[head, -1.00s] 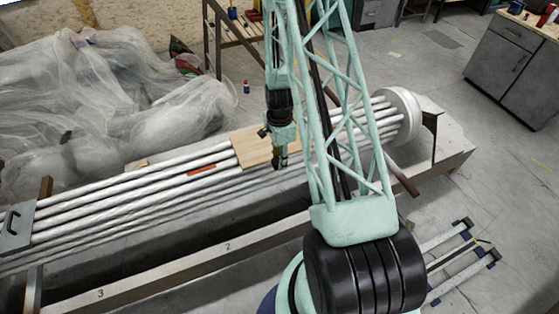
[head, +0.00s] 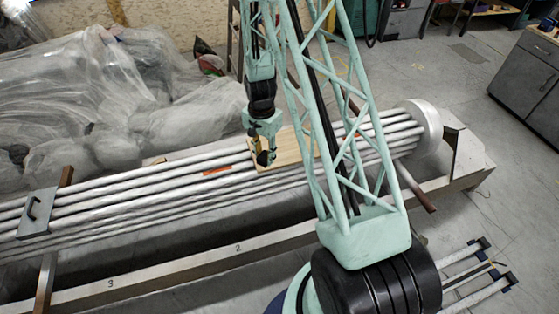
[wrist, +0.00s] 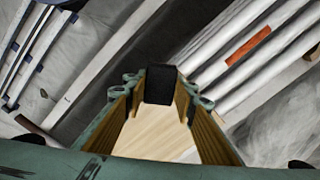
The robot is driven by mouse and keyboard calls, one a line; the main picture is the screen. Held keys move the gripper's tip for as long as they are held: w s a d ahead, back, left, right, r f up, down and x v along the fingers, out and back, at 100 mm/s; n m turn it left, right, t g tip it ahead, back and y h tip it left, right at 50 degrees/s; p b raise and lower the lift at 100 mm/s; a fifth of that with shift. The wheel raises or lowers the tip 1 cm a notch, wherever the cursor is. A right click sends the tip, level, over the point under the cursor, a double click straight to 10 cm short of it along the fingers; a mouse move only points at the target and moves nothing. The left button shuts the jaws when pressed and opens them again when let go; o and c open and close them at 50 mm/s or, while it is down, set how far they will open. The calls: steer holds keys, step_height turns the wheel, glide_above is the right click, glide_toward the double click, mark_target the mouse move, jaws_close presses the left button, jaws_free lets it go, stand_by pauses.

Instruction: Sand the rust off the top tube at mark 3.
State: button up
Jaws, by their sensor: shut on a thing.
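A bundle of long grey tubes (head: 130,184) runs across the bench. An orange-red rust patch (head: 217,171) shows on an upper tube, left of a wooden board (head: 290,149); it also shows in the wrist view (wrist: 248,45). Mark 3 (head: 110,283) is on the front beam at left, and mark 2 (head: 237,247) is to its right. My gripper (head: 264,158) is over the board's left end, right of the patch. In the wrist view it is shut on a dark block (wrist: 161,85), above the board. I cannot tell whether the block touches the board.
A grey plate with a black handle (head: 38,212) covers the tubes at far left. Plastic sheeting (head: 90,95) lies heaped behind the tubes. A round white end (head: 421,126) closes the right end. Another orange patch (head: 357,135) shows behind my arm.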

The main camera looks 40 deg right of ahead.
steer(key=w+a+r+n, duration=0.3)
steer(key=a+r+n, duration=0.1)
steer(key=a, duration=0.3)
steer(key=w+a+r+n, duration=0.3)
steer(key=a+r+n, duration=0.1)
steer(key=a, duration=0.4)
steer(key=w+a+r+n, duration=0.3)
steer(key=a+n, duration=0.3)
steer(key=a, duration=0.1)
steer(key=shift+a+r, duration=0.35)
steer(key=shift+r, duration=0.05)
steer(key=shift+a, duration=0.1)
